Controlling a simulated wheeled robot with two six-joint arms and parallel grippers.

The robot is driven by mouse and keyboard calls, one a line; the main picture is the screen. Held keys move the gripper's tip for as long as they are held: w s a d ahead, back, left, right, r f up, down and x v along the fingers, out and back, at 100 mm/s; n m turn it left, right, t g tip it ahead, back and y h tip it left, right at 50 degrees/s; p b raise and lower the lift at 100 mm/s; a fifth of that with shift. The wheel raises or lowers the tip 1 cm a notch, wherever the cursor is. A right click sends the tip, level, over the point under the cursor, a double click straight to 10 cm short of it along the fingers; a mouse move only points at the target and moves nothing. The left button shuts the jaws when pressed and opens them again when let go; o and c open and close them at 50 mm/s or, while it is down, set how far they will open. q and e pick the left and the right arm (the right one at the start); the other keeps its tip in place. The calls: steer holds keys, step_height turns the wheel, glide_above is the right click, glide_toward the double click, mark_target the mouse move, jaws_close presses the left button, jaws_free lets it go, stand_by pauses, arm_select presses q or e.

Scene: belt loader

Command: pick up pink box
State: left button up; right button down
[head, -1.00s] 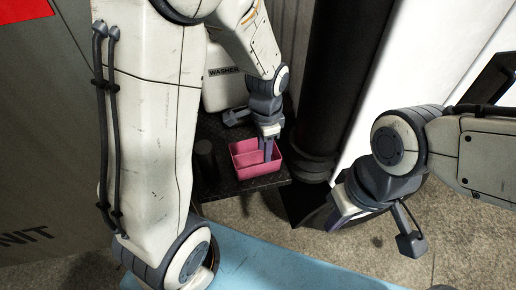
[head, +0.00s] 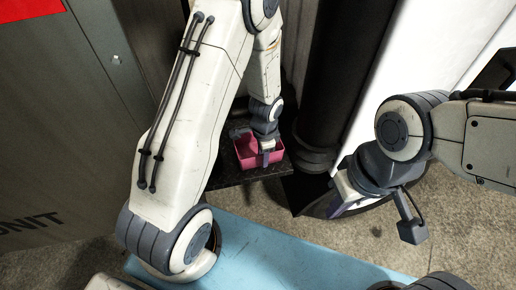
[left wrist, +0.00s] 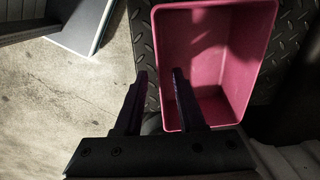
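The pink box (head: 245,158) is an open-topped bin on a dark platform in the head view. In the left wrist view the pink box (left wrist: 235,50) fills the upper right, its hollow inside showing empty. My left gripper (head: 265,158) is at the box's near right side. In the left wrist view my left gripper (left wrist: 159,75) is open, one finger over the box and the other outside it, with the box's left wall between them. I cannot tell whether they touch it. My right gripper (head: 345,200) hangs at the right, away from the box; its fingers are unclear.
The dark tread-plate platform (head: 235,178) has its front edge just before the box. A black column (head: 335,90) stands right behind it. A grey cabinet (head: 60,130) is at left. A light blue surface (head: 270,255) lies in front. Concrete floor is open at right.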

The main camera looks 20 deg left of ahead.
arm_select(q)
steer(key=shift+f, duration=0.2)
jaws_close()
steer(key=shift+w, duration=0.1)
stand_by(1.2)
